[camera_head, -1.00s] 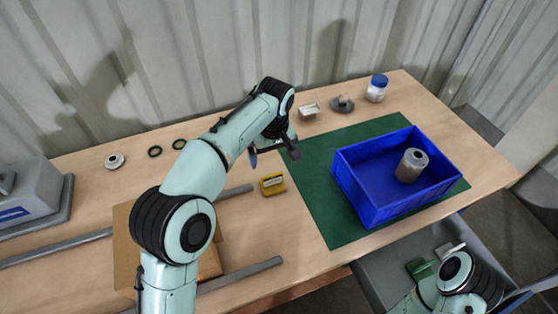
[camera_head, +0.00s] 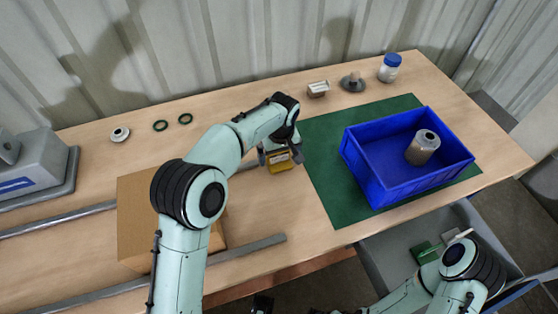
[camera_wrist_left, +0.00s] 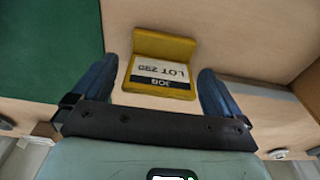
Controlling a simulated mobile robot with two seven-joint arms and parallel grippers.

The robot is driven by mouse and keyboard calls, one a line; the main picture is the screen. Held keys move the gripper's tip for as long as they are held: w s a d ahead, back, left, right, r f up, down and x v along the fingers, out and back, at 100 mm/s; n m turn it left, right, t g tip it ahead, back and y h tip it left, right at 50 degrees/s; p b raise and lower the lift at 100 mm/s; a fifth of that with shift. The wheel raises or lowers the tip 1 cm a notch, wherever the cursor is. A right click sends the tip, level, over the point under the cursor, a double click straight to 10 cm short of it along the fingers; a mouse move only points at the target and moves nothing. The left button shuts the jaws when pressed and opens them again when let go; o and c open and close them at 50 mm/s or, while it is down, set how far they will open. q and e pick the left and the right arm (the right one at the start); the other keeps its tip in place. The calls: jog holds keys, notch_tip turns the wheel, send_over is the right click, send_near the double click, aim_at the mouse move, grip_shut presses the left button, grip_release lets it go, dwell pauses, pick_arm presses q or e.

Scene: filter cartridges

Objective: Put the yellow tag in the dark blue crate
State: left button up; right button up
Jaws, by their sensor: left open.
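The yellow tag (camera_head: 281,166) lies on the wooden table left of the green mat. In the left wrist view, the tag (camera_wrist_left: 160,72) shows a white and black label with "LOT" print. My left gripper (camera_head: 279,156) is open at the tag, with one blue finger on each side of it and a visible gap to both in the wrist view. The dark blue crate (camera_head: 387,193) stands on the mat to the right, holding a grey-brown cartridge (camera_head: 423,148). My right arm shows at the lower right, but its gripper cannot be made out.
The green mat (camera_head: 326,190) has bare room left of the crate.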

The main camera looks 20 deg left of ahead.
pick_arm(q)
jog(key=shift+f, duration=0.5)
jog(key=shift+c, duration=0.3)
jog(key=c, duration=1)
jog(key=shift+r, duration=0.1)
jog(key=shift+c, duration=0.2)
jog(key=shift+r, duration=0.1)
